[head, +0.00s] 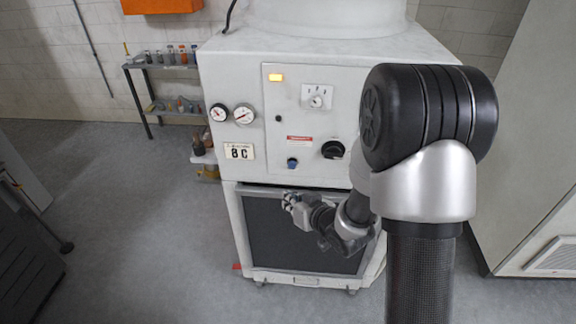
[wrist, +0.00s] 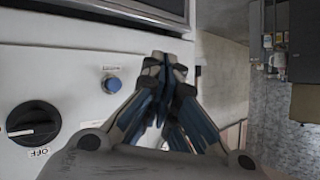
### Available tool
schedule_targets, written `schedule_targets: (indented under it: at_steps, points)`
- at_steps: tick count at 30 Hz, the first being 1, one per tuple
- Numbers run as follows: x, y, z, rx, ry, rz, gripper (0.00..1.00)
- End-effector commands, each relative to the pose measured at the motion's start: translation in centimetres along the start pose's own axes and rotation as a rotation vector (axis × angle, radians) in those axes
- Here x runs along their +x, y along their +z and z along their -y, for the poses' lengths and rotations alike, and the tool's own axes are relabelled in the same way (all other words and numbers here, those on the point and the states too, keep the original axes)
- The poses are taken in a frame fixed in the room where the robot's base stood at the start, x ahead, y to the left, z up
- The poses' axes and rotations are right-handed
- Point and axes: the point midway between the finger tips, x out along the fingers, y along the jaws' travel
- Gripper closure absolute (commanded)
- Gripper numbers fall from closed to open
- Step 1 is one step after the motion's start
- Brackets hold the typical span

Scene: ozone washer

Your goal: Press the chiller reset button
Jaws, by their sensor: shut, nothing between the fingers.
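The chiller (head: 225,100) is a white cabinet with a control panel on its front. A round blue button (head: 292,163) sits low on the panel. It also shows in the wrist view (wrist: 112,84), left of my fingers, with a small unreadable label beside it. My gripper (head: 289,200) is in front of the cabinet, a little below the button in the head view. Its fingers (wrist: 168,62) are shut and empty, apart from the button in the wrist view. The exact gap to the panel cannot be told.
A black rotary knob (head: 333,150), marked OFF in the wrist view, is beside the button. A selector switch (head: 317,96), a lit amber lamp (head: 276,77) and two gauges (head: 231,114) are higher up. A dark grille (head: 290,240) lies below. A shelf (head: 160,66) stands at the back left.

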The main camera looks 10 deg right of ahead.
Motion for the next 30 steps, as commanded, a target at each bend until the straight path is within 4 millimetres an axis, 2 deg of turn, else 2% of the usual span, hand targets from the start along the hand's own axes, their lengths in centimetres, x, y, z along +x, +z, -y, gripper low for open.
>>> schedule_targets:
  at_steps: [13,30]
  points:
    - [0.5,-0.6,-0.4,-0.001,0.001,-0.001,1.00]
    - [5.4,-4.1,-4.0,-0.002,0.001,-0.001,1.00]
